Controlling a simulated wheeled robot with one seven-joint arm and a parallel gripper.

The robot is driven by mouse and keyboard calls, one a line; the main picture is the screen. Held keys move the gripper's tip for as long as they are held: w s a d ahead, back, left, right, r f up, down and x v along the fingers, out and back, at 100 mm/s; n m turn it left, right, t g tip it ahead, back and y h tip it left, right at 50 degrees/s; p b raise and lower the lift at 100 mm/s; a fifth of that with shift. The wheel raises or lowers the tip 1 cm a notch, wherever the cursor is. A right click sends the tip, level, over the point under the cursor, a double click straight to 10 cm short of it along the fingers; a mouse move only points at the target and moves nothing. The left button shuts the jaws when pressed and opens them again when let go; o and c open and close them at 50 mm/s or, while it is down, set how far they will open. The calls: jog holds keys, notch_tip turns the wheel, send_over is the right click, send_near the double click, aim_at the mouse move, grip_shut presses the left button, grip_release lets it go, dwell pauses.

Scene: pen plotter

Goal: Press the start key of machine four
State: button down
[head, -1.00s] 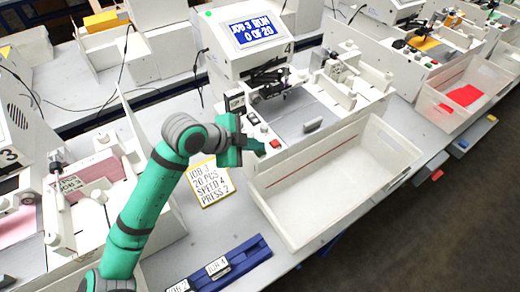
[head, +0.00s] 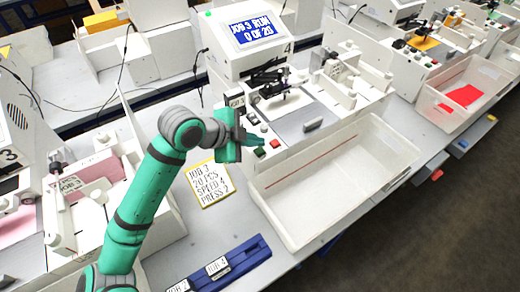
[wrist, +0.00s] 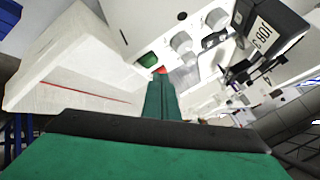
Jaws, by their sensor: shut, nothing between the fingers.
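Machine four (head: 235,65) is a white plotter with a "4" beside its screen (head: 257,33), which reads "JOB 3 RUN 0 OF 20". On its front left corner are a green key (head: 260,152) and a red key (head: 275,143). The green key also shows in the wrist view (wrist: 148,60). My gripper (head: 257,141) is shut and empty, just above and beside these keys. In the wrist view its fingertips (wrist: 160,78) partly cover the red key (wrist: 160,70). The green key is uncovered, and the fingertips look apart from it.
A white bin (head: 325,185) stands in front of machine four. A job card (head: 211,184) lies left of it, reading "JOB 3, 20 PCS, SPEED 4, PRESS 2". A blue rack (head: 240,258) with labelled blocks lies at the table's front. Other machines stand on both sides.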

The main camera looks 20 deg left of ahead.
aim_at(256, 152)
jog(key=shift+r, duration=2.4)
